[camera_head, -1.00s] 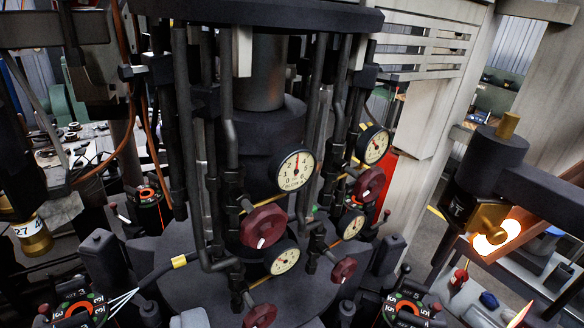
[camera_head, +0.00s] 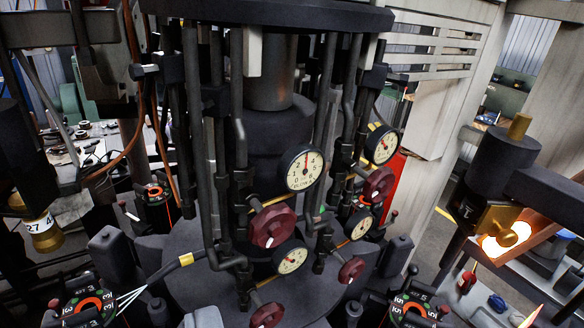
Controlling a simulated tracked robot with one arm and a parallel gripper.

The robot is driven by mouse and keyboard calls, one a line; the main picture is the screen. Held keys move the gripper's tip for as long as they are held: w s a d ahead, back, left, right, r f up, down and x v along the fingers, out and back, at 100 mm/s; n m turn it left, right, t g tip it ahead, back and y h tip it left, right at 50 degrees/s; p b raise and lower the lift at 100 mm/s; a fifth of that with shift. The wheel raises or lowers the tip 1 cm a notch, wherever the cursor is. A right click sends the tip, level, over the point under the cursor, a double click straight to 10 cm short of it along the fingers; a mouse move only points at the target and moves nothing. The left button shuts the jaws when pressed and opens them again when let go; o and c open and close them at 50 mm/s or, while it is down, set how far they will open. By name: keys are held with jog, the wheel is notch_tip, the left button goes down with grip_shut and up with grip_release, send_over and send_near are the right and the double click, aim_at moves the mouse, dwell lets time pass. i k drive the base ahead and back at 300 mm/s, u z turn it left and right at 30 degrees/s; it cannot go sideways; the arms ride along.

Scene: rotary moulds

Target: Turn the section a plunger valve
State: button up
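My gripper does not show in this view. In the middle stands a dark rotary machine with vertical pipes. Dark red round valve knobs sit on its pipes: a large one (camera_head: 273,226) in front, one at upper right (camera_head: 379,183), one at lower right (camera_head: 351,270) and one at the bottom edge (camera_head: 267,316). White gauges are beside them: a large one (camera_head: 302,171), one below it (camera_head: 291,258), one at the upper right (camera_head: 382,146) and one lower right (camera_head: 359,225). I cannot read any section letter, so I cannot tell which knob is section a's.
Black control dials with red and green markings stand low at left (camera_head: 86,306) and right (camera_head: 414,308). At right, a dark arm (camera_head: 535,183) stands by a glowing spout (camera_head: 502,243). A brass-coloured cylinder (camera_head: 42,232) hangs at left. A cluttered bench (camera_head: 97,143) is behind.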

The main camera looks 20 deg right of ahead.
aim_at(378, 184)
jog(key=z, duration=0.95)
jog(key=k, duration=0.85)
jog(key=u, duration=0.2)
jog(key=i, duration=0.95)
